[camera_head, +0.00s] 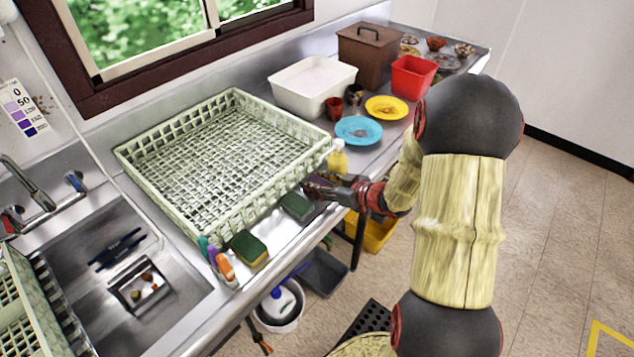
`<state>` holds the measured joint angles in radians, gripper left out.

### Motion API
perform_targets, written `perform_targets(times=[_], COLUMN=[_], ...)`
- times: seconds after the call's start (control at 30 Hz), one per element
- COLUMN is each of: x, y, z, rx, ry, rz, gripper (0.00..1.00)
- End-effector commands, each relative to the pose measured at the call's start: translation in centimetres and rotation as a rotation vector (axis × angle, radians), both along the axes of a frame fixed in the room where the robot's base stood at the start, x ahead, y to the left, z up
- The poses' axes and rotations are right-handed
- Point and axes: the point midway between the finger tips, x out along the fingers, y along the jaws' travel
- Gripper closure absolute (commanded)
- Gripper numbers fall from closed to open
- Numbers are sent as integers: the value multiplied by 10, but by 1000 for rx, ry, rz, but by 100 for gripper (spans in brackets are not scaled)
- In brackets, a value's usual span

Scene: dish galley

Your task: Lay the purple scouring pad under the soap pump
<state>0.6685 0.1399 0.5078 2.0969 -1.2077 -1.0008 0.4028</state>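A small yellow bottle, seemingly the soap pump (337,160), stands upright on the steel counter at the right corner of the dish rack. My gripper (318,187) is low over the counter just in front of it, near the counter's front edge. A dark purplish patch, possibly the purple scouring pad (318,208), shows just below my gripper's fingers. My fingers hide most of it, and I cannot tell whether they hold it. A dark green pad (297,206) lies just left of my gripper.
A large pale green rack (185,213) fills the counter's middle. A yellow-green sponge (249,249) and several small bottles (224,265) line its front. Blue (358,131) and yellow plates (386,108), a white tub (312,90) and a red bin (413,77) stand behind. The sink is left.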

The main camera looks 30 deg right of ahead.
Motion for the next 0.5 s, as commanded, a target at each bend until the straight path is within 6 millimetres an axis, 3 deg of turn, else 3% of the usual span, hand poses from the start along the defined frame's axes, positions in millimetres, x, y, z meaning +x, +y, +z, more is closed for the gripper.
perform_targets(times=[0.13, 0.5], x=[0, -2], y=[0, -1], z=[0, 5], rx=[0, 0], ry=[0, 1], rz=[0, -1], gripper=[51, 51])
